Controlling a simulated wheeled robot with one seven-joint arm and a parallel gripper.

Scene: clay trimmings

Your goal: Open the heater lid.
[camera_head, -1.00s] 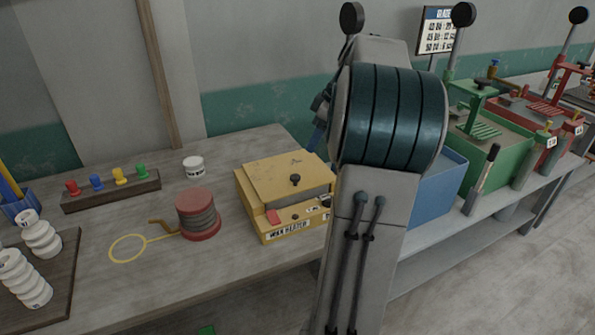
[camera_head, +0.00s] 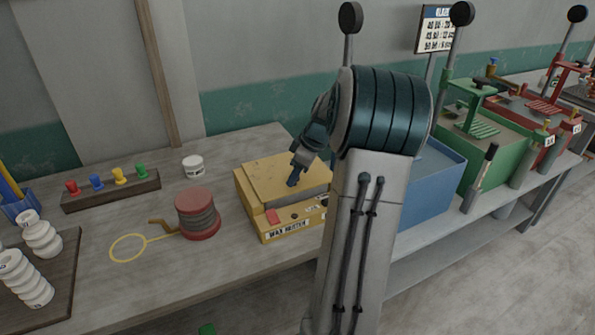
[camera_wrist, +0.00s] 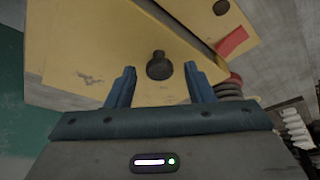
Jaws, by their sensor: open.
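The yellow wax heater (camera_head: 262,221) stands on the workbench with its flat lid (camera_head: 265,178) down. In the wrist view the lid (camera_wrist: 100,45) fills the upper part, and its dark round knob (camera_wrist: 159,65) sits between and just beyond my two fingertips. My gripper (camera_head: 294,181) is over the lid at the knob, and it hides the knob in the head view. In the wrist view my gripper (camera_wrist: 160,80) is open, with a finger on each side of the knob and gaps on both sides. Whether the fingers touch the lid I cannot tell.
A red-ended spool (camera_head: 198,214) with a yellow wire loop stands left of the heater. A white jar (camera_head: 193,166) and a rack of coloured pegs (camera_head: 112,190) are behind left. A blue bin (camera_head: 428,190) and green box (camera_head: 495,150) stand to the right. Bare bench lies in front.

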